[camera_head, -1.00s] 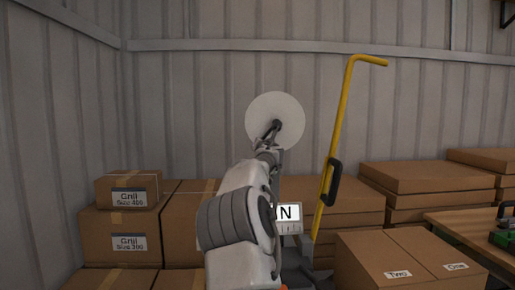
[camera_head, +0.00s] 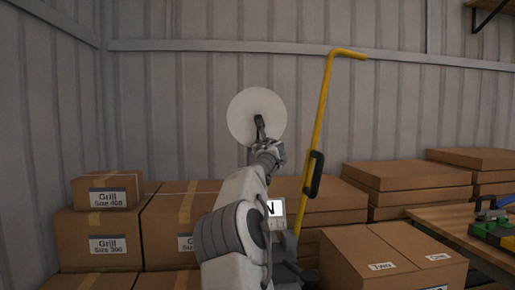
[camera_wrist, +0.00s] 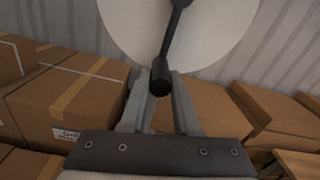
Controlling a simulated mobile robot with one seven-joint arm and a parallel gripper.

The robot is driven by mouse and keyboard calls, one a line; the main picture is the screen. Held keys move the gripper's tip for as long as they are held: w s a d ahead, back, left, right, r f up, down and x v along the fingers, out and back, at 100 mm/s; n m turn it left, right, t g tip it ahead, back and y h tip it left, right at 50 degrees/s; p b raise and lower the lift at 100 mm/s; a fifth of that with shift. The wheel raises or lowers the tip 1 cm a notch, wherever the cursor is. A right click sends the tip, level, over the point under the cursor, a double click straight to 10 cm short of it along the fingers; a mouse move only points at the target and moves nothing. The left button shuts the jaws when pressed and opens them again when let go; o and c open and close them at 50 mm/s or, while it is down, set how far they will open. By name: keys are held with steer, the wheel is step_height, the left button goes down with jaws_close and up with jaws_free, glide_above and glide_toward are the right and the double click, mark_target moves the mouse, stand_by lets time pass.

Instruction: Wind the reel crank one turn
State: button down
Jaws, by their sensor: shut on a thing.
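The reel (camera_head: 244,103) shows as a pale round disc in front of the corrugated wall in the head view, and it fills the top of the wrist view (camera_wrist: 125,22). Its dark crank (camera_wrist: 173,38) runs from the hub down to a black handle (camera_wrist: 160,82). My gripper (camera_wrist: 161,88) is shut on the handle, with one finger on each side of it. In the head view my gripper (camera_head: 261,140) is just below the hub, and my arm hides most of the handle and the area under the disc.
A yellow bent bar with a black grip (camera_head: 322,110) rises right of the reel. Cardboard boxes (camera_head: 110,240) stand at left, with more stacked boxes (camera_head: 395,190) at right. A wooden table (camera_head: 450,222) is at far right. The wall around the disc is clear.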

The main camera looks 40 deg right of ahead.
steer(key=shift+s+d+r, duration=0.1)
steer(key=shift+s+r, duration=0.05)
steer(key=shift+r, duration=0.15)
steer(key=c, duration=1.1)
jaws_free()
steer(key=o, duration=0.4)
steer(key=shift+o, duration=0.2)
steer(key=shift+f, duration=0.15)
steer(key=shift+s+a+f+b, duration=0.1)
steer(key=shift+s+a+b, duration=0.25)
steer(key=shift+a+b, duration=0.1)
steer(key=b+v, duration=0.4)
steer(key=v, duration=1.2)
steer(key=shift+s, duration=0.1)
